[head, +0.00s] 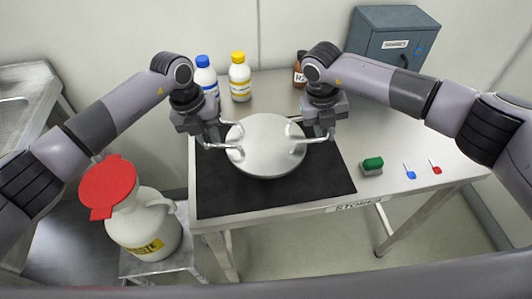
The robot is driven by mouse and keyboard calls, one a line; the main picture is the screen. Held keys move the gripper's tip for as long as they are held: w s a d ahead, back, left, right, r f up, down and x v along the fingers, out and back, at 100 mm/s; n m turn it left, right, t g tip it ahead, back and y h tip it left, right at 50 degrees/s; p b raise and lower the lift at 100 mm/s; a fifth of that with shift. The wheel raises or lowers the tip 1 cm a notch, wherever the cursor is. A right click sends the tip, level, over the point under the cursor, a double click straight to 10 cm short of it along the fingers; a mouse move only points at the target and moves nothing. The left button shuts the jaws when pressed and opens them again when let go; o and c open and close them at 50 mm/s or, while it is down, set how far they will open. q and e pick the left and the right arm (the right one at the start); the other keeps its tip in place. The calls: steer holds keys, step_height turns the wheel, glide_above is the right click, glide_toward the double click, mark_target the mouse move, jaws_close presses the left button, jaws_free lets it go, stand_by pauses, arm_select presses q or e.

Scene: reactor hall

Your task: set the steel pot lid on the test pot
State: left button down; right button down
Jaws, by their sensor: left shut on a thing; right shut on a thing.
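The round steel pot lid (266,146) is over the black mat, near the middle of the table, and looks roughly level. Bent steel handles stick out from its left and right sides. My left gripper (213,132) is shut on the left handle. My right gripper (319,129) is shut on the right handle. I cannot make out the test pot as a separate thing; anything under the lid is hidden by it. I cannot tell whether the lid rests on something or is held above it.
On the table (290,204) are the black mat (270,197), a blue-capped bottle (205,75), a yellow-capped bottle (240,77), a brown bottle (299,71), a grey cabinet (388,45), a green-topped block (372,166) and blue and red tags. A red-lidded waste can (145,228) stands left.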

arm_select(q)
steer(key=shift+r, duration=0.3)
arm_select(e)
steer(key=shift+r, duration=0.25)
